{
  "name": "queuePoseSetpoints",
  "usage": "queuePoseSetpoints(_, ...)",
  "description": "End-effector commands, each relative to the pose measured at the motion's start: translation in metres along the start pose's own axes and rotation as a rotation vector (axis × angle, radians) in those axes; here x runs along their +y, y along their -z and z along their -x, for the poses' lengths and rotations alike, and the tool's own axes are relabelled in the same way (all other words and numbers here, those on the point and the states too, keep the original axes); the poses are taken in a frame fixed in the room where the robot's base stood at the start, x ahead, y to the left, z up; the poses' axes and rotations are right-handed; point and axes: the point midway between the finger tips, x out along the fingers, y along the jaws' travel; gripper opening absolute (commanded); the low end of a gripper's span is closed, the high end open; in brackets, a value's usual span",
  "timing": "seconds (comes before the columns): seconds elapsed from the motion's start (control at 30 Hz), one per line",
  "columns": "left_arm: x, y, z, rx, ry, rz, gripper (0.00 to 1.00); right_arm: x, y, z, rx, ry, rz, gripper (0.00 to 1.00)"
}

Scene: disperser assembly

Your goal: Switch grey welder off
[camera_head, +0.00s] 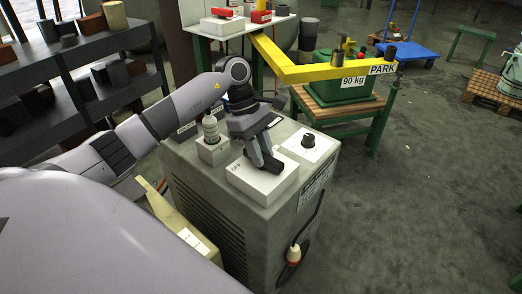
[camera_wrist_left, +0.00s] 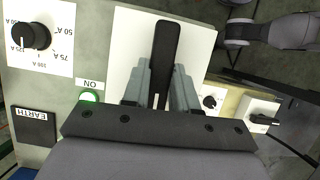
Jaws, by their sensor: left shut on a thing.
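The grey welder (camera_head: 270,232) is a box-shaped cabinet in the middle of the head view. A white switch plate (camera_head: 262,187) with the word OFF sits on its top. My left gripper (camera_head: 265,163) reaches down over this plate. In the left wrist view, a black switch lever (camera_wrist_left: 166,45) runs between the fingers of my left gripper (camera_wrist_left: 162,82), which is shut on it. The lever's lower part is partly hidden by the fingers. A green lamp (camera_wrist_left: 88,97) glows beside the ON label (camera_wrist_left: 90,84). My right gripper is not in view.
A black dial (camera_head: 308,141) is on the welder's top, right of the gripper. A yellow bar (camera_head: 330,72) and a green table (camera_head: 375,125) are behind. A plug (camera_head: 294,254) hangs at the front.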

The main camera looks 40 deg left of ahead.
Motion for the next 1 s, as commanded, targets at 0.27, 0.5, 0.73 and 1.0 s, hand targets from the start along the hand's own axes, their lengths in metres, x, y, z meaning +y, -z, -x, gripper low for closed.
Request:
queuePoseSetpoints(0.27,-0.0022,0.0016,-0.0021,0.003,-0.063,0.157,0.00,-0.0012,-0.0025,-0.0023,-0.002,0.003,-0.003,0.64)
queuePoseSetpoints(0.5,-0.0036,0.0009,-0.0026,0.003,-0.148,0.361,0.00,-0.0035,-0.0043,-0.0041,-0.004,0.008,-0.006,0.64)
queuePoseSetpoints(0.73,-0.0050,0.0000,-0.0031,0.003,-0.231,0.562,0.00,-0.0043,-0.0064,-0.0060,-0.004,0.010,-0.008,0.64)
queuePoseSetpoints(1.0,-0.0060,-0.0014,-0.0040,0.004,-0.329,0.797,0.00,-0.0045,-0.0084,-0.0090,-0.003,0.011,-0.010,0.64)
